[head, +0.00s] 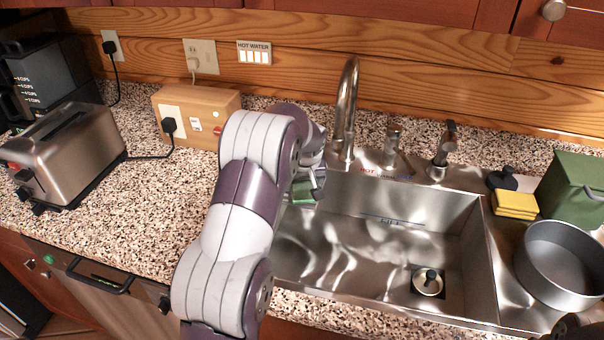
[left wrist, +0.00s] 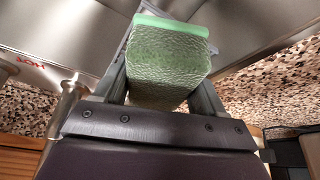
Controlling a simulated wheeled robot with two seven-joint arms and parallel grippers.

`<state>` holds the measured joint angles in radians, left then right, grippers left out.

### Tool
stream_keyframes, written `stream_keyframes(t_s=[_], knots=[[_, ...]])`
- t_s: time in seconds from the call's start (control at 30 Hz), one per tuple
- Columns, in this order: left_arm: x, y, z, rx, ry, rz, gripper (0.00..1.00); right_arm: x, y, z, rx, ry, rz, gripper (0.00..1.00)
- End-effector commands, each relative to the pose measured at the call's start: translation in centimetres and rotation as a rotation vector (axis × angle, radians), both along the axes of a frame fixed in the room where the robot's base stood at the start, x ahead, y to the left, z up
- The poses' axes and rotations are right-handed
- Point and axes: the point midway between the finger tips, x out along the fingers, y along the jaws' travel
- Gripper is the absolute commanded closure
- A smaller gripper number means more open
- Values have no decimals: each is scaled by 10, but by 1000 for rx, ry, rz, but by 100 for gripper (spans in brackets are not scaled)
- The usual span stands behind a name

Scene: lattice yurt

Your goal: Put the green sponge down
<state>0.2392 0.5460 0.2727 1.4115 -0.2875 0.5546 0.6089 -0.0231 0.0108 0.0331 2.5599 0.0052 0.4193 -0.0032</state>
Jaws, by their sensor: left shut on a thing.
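The green sponge (head: 303,192) shows as a small patch at the left end of the sink in the head view, partly hidden by my arm. In the left wrist view the sponge (left wrist: 168,65) is a pale green textured block with a brighter green layer at its far end. My left gripper (head: 313,188) is shut on it, with one finger on each side. It holds the sponge over the left part of the steel sink (head: 345,250). I cannot tell how high above the sink it is.
The faucet (head: 346,110) stands close behind my left gripper. Yellow sponges (head: 515,205), a grey round pan (head: 560,265) and a green box (head: 575,190) stand right of the sink. A toaster (head: 70,155) is at the left. The speckled counter (head: 130,215) between toaster and sink is clear.

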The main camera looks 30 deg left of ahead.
Motion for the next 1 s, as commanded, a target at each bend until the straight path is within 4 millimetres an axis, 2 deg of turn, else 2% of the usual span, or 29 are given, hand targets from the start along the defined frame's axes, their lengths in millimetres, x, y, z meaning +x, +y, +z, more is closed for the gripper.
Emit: stream_keyframes(t_s=[0.1,0.23,0.37,0.53,0.87,0.9,1.0], knots=[[22,16,2,0,-1,1,54,0,0,9,0,0,0,45],[34,24,0,0,-1,-1,54,0,0,11,0,0,0,45],[36,26,-9,0,2,-3,54,0,0,13,0,1,0,45],[36,26,-35,0,2,-3,54,0,0,18,0,0,0,45],[36,26,-41,0,0,-2,54,0,0,13,0,0,0,45],[36,26,-39,0,0,-2,20,0,0,14,0,0,0,45],[36,26,-39,0,0,-2,20,0,0,14,0,0,0,45]])
